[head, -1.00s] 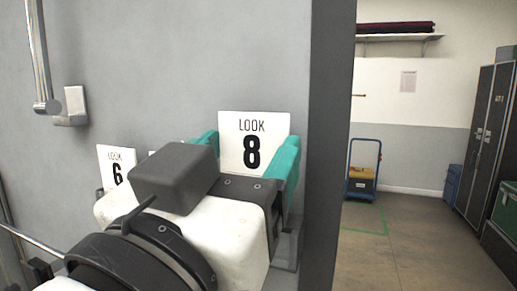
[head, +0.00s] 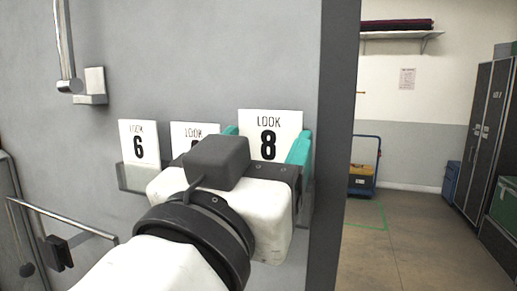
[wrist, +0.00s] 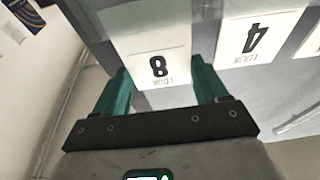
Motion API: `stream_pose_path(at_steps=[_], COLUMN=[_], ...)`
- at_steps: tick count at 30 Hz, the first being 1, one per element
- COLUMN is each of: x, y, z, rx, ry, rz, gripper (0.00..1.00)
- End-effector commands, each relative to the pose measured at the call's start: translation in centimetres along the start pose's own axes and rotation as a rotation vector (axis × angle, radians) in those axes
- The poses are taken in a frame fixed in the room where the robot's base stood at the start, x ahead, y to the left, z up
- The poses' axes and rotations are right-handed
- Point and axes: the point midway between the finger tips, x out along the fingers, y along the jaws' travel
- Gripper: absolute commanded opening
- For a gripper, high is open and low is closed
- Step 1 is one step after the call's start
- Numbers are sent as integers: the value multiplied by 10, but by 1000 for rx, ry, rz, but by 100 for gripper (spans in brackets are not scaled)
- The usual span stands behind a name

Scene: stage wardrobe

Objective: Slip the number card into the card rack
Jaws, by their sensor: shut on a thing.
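The number card (head: 270,120), white with "LOOK 8", is between the teal fingers of my gripper (head: 265,142), upright near the grey wall. My gripper is shut on it by its side edges. In the wrist view the card (wrist: 158,70) appears upside down between the fingertips (wrist: 163,73). The card rack (head: 131,178), a grey trough on the wall, holds a "6" card (head: 138,140) and a second card (head: 190,132). The second card reads 4 in the wrist view (wrist: 256,38). The held card's top sits slightly higher than theirs. Its lower edge is hidden in the head view.
The wall ends at a dark vertical edge (head: 338,150) just right of the held card. A metal rail (head: 62,210) is at lower left, and a wall bracket (head: 92,85) at upper left. Beyond the edge, a blue trolley (head: 363,165) stands on open floor.

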Motion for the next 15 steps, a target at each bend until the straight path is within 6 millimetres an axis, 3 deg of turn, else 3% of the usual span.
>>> stream_pose_path(at_steps=[11,12,15], x=[2,2,2], y=[1,1,1], z=[2,2,2], rx=[0,0,0], ry=[0,0,0], rz=[1,1,1], gripper=[40,75,84])
